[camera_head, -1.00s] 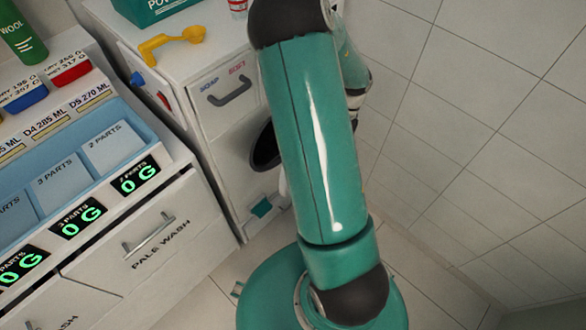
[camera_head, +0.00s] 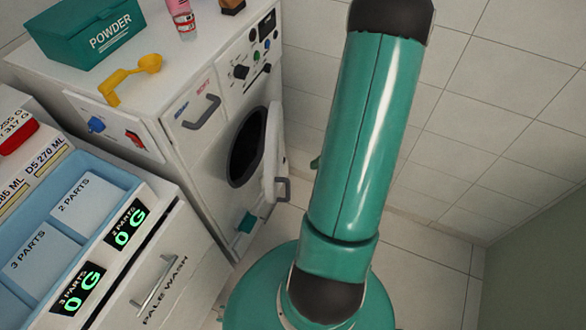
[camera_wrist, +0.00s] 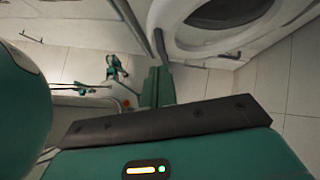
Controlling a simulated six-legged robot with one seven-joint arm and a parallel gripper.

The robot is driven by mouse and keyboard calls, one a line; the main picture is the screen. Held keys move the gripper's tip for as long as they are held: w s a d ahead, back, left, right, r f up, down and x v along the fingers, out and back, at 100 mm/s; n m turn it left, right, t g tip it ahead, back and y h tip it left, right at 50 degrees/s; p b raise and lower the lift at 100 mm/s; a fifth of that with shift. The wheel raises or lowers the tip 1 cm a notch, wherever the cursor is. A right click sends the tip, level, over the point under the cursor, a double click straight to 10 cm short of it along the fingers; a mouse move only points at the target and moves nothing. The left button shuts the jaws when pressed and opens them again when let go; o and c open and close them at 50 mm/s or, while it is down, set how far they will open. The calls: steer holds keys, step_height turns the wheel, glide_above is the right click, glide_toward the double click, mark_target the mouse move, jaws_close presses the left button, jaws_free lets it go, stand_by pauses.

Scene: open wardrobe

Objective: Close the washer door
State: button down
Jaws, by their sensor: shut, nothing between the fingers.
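The white washer (camera_head: 215,105) stands left of my arm in the head view. Its door (camera_head: 270,150) is open and swung out to the right of the dark round opening (camera_head: 246,148). A grey handle (camera_head: 283,190) shows at the door's outer edge. In the wrist view, my gripper (camera_wrist: 157,72) is shut and empty, with dark green fingers. A round, dark, light-rimmed part of the washer (camera_wrist: 215,15) lies above and right of the fingers; I cannot tell whether it is the door glass or the opening.
A powder box (camera_head: 88,38), a yellow scoop (camera_head: 130,78) and a pink bottle (camera_head: 182,18) stand on top of the washer. A cabinet with a "PALE WASH" drawer (camera_head: 165,280) stands at the lower left. Tiled wall (camera_head: 480,110) is at the right.

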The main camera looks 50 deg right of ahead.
steer(key=x, duration=0.9)
steer(key=shift+f, duration=0.2)
steer(key=w+a, duration=0.2)
steer(key=shift+w, duration=0.3)
steer(key=shift+w+a, duration=0.3)
steer(key=shift+w, duration=0.1)
